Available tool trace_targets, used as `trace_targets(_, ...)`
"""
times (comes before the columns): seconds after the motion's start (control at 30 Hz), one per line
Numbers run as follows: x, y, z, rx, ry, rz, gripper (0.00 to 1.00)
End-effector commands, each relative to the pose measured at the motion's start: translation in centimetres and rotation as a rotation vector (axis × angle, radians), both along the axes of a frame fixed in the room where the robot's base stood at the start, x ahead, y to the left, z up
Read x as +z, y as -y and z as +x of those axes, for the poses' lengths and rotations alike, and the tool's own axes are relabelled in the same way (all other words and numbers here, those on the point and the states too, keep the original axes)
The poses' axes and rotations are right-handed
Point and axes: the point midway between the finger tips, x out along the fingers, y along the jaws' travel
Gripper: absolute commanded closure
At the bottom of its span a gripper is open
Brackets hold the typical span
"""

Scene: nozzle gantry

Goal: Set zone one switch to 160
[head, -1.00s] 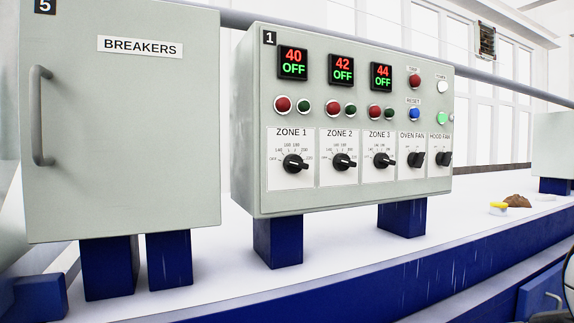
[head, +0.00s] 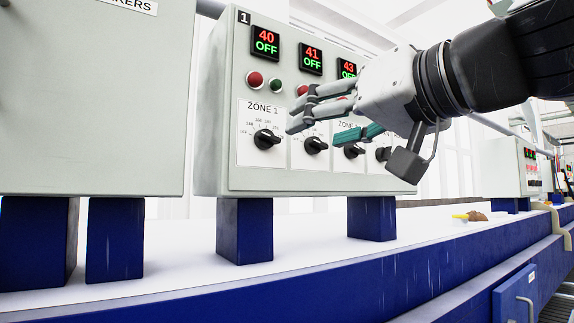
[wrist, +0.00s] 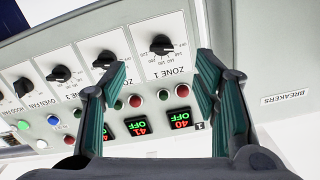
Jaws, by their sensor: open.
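The zone one switch (head: 266,139) is a black rotary knob on a white plate labelled ZONE 1, with a dial of numbers around it. Its pointer is turned toward the right in the head view; the exact number is too small to read. The knob also shows in the wrist view (wrist: 162,45), upside down, beyond and between my fingers. My gripper (head: 330,120) is open and empty, in front of the panel and to the right of the zone one knob, apart from it. In the wrist view my gripper (wrist: 160,85) shows its green-padded fingers spread wide. The display above zone one reads 40 OFF.
The zone two knob (head: 316,145) and zone three knob (head: 352,151) sit close on the right, partly behind my gripper. Red and green buttons (head: 256,79) lie above the knobs. The breakers cabinet (head: 90,110) stands on the left. Blue posts (head: 244,230) support the panel.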

Motion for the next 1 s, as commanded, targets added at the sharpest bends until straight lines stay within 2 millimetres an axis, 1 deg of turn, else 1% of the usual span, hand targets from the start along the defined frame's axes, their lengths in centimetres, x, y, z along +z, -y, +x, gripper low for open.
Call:
trace_targets(0.1, 1.0, -0.2, 0.5, 0.003, 0.034, 0.021, 0.44)
trace_targets(0.27, 1.3, -0.9, 1.4, 0.005, 0.038, 0.023, 0.44)
trace_targets(0.37, 1.2, -1.8, 2.7, 0.005, 0.036, 0.023, 0.44)
trace_targets(0.7, 1.2, -5.5, 8.2, 0.006, 0.034, 0.023, 0.44)
trace_targets(0.83, 1.2, -6.6, 9.9, 0.004, 0.034, 0.023, 0.44)
trace_targets(1.0, 1.2, -7.6, 11.2, 0.005, 0.037, 0.024, 0.44)
